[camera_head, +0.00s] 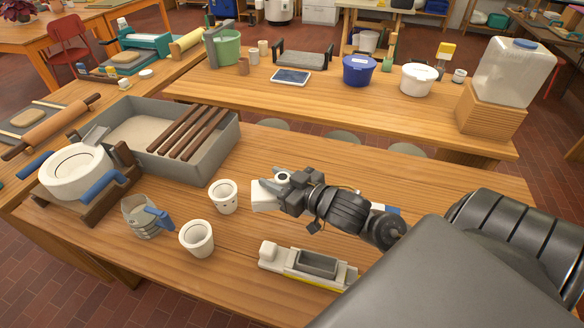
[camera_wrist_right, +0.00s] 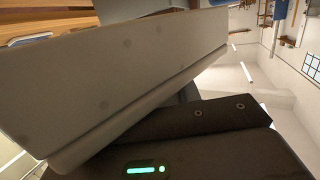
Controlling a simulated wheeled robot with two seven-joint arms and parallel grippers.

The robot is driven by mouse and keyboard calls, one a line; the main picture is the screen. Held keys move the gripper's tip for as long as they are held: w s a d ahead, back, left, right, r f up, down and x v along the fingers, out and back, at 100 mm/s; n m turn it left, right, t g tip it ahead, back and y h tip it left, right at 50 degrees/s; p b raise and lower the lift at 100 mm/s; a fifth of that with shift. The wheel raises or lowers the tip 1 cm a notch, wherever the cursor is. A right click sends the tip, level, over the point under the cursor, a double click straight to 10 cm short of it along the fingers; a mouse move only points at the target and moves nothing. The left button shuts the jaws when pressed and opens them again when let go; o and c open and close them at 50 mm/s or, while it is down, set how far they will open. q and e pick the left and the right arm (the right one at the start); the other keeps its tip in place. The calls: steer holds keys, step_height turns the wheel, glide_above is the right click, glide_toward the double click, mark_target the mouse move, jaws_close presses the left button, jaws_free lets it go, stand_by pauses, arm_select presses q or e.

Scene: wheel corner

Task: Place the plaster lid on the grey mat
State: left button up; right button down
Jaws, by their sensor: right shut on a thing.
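My right gripper (camera_head: 272,188) is shut on a whitish block, which I take to be the plaster lid (camera_head: 262,199), and holds it over the front table. In the right wrist view the lid (camera_wrist_right: 110,85) is a long pale slab with faint round spots, tilted across the picture. The open plaster mould (camera_head: 270,254), with a grey rectangular hollow, lies on the table in front of my right gripper. I cannot pick out the grey mat for certain; my right arm hides part of the table. My left gripper is out of view.
White cups (camera_head: 197,238) and a clear jug with a blue handle (camera_head: 143,218) stand left of the gripper. A grey basin (camera_head: 226,149) with wooden slats and a potter's wheel (camera_head: 75,172) stand farther left. Bare tabletop (camera_head: 458,180) shows behind my arm.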

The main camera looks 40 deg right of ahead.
steer(key=w+d+f, duration=0.3)
steer(key=f, duration=0.1)
steer(key=w+d+f+p, duration=0.1)
steer(key=w+d+f, duration=0.1)
steer(key=d+f, duration=0.1)
steer(key=w+d+f+p, duration=0.1)
steer(key=w+d+f, duration=0.2)
steer(key=f, duration=0.2)
steer(key=shift+w+d+f, duration=0.15)
steer(key=shift+w+d, duration=0.1)
steer(key=shift+w, duration=0.1)
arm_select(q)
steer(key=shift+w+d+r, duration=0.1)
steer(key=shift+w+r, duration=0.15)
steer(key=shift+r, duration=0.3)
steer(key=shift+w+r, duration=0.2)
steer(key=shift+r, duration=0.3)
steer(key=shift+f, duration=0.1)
arm_select(e)
steer(key=shift+f, duration=0.15)
